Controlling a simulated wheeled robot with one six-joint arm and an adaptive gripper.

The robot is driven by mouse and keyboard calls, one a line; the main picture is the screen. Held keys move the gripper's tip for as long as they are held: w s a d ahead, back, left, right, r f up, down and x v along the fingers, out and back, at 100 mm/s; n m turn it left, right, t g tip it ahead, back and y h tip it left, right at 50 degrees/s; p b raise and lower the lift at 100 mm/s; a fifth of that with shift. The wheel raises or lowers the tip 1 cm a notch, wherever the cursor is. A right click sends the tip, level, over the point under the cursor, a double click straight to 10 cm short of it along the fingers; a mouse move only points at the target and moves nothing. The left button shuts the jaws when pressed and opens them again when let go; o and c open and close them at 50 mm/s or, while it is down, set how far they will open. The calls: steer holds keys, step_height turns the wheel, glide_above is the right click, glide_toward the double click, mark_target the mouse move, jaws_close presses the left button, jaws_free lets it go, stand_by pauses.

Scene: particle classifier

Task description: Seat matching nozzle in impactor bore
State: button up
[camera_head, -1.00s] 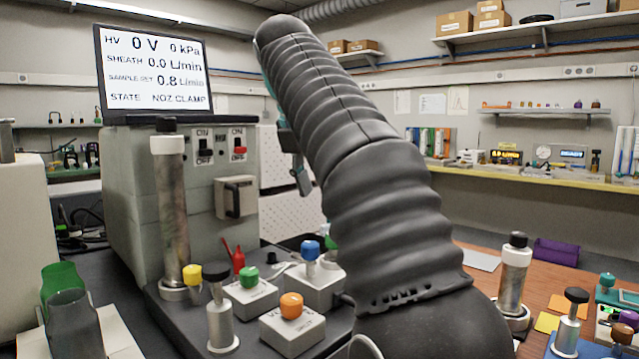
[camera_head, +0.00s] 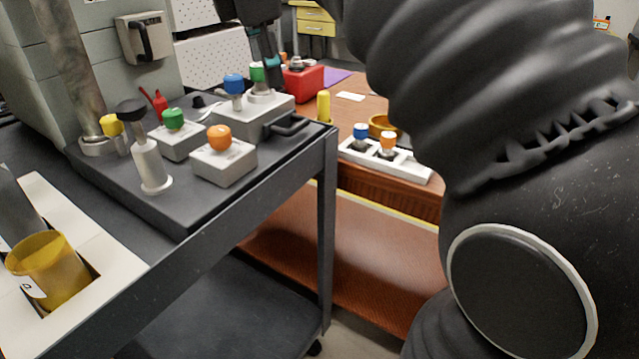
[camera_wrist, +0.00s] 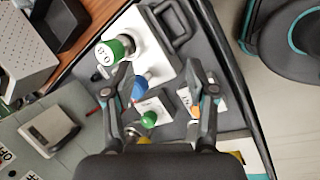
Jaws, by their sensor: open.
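A green-capped nozzle (camera_head: 258,72) stands upright on the grey block (camera_head: 245,118) at the back of the cart, right of a blue knob (camera_head: 233,84). In the wrist view, the nozzle (camera_wrist: 110,55) has a green body and a white, marked top. I cannot tell how deep it sits. My gripper (camera_wrist: 158,80) is open, with nothing between its fingers. In the wrist view the nozzle lies up and left, outside the fingers. In the head view the gripper hangs just above and behind the block. A white rack (camera_head: 420,172) holds a blue-capped nozzle (camera_head: 361,132) and an orange-capped nozzle (camera_head: 388,142).
An orange knob (camera_head: 219,137), a green knob (camera_head: 174,118) and a black-topped metal post (camera_head: 150,165) stand on the cart. A yellow cup (camera_head: 48,268) sits in a white tray at the lower left. A red box (camera_head: 303,82) is on the wooden table. My arm blocks the right side.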

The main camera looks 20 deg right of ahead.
steer(key=s+f+m+y, duration=0.1)
steer(key=s+f+m, duration=0.7)
steer(key=f, duration=0.5)
steer(key=s+f+m+t+y, duration=0.1)
steer(key=s+f+m, duration=0.8)
steer(key=f, duration=0.5)
steer(key=shift+s+d+f+m+t, duration=0.15)
steer(key=shift+s+d+m+t, duration=0.15)
steer(key=shift+d+m, duration=0.15)
